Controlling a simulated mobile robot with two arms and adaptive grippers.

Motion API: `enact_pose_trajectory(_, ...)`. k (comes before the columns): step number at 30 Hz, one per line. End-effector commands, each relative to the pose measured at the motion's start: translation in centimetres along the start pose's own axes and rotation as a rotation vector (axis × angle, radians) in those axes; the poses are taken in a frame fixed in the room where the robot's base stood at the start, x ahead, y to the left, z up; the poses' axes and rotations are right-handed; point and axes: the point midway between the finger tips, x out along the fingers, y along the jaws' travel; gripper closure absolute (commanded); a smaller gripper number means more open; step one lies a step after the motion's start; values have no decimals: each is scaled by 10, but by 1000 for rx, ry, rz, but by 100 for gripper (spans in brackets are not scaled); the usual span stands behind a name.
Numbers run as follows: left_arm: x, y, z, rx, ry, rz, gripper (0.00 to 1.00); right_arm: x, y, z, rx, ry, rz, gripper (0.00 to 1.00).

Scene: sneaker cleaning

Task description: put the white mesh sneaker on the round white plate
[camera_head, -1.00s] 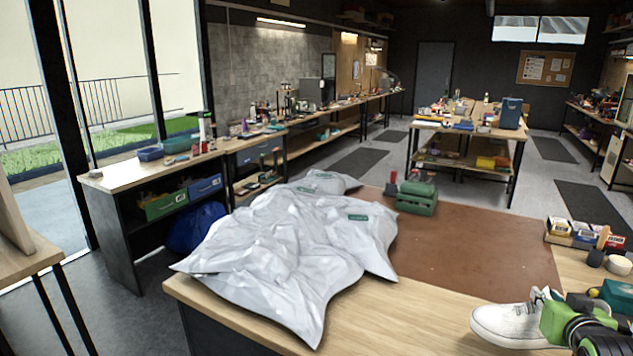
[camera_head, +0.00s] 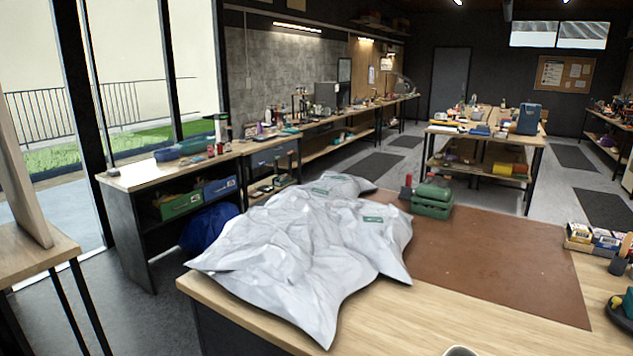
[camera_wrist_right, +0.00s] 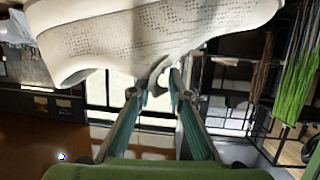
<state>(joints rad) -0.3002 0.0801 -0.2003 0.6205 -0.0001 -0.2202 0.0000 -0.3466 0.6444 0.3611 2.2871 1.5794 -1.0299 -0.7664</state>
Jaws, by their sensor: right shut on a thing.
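The white mesh sneaker (camera_wrist_right: 150,35) fills the top of the right wrist view, its perforated side showing. My right gripper (camera_wrist_right: 160,92) is shut on a narrow part of the sneaker, and the shoe hangs off the fingertips. In the head view only a small white rounded edge with a dark inside (camera_head: 460,351) shows at the bottom border; it looks like part of the sneaker. My right gripper is out of the head view. My left gripper is in neither view. I see no round white plate in these frames.
A crumpled pale grey sheet (camera_head: 300,245) covers the bench's left part. A brown mat (camera_head: 490,262) lies beside it, with a green box (camera_head: 432,200) at its back edge. The bench's front strip (camera_head: 400,315) is bare.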

Motion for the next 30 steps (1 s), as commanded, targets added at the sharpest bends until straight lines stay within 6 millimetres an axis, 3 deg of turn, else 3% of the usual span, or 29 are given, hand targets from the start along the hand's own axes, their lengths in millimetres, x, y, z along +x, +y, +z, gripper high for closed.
enact_pose_trajectory(5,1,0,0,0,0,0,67,0,-15,-5,-15,5,-41,100)
enact_pose_trajectory(30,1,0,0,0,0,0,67,0,-15,-5,-14,2,-41,100)
